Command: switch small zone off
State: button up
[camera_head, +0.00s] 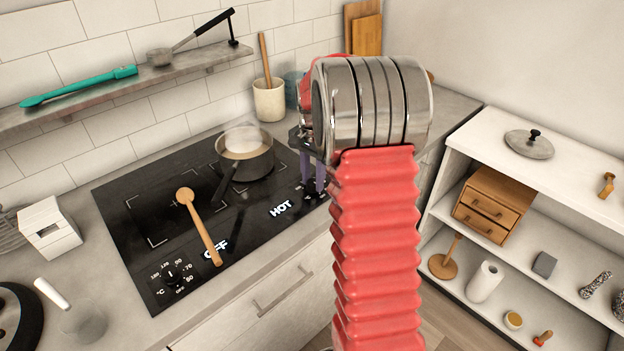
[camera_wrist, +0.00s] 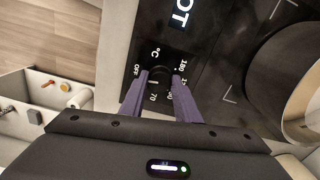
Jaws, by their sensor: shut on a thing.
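A black hob (camera_head: 120,200) is set in the grey counter. Its right zone carries a dark saucepan (camera_head: 252,170) with something white and hazy at its top. The display by that side reads HOT (camera_head: 281,208); the left one reads OFF (camera_head: 215,248). My gripper (camera_head: 313,182) is over the right front of the hob. In the wrist view its purple fingers (camera_wrist: 160,80) are shut on a dark knob (camera_wrist: 160,71), one on each side, within a printed temperature scale. The fingers partly hide the scale; I cannot tell the knob's setting. The left knob (camera_head: 170,275) stands free.
A wooden spoon (camera_head: 202,228) lies across the hob's left zone. A utensil crock (camera_head: 269,100) stands behind the hob, and a wall shelf (camera_head: 120,85) holds tongs and a ladle. A white box (camera_head: 48,228) is at left. A white shelf unit (camera_head: 470,150) stands at right.

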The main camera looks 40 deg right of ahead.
aim_at(313, 182)
jog(key=shift+m, duration=0.9)
jog(key=o, duration=1)
jog(key=shift+o, duration=0.2)
jog(key=shift+r, duration=0.15)
notch_tip(313, 182, up, 13)
jog(key=shift+r, duration=0.2)
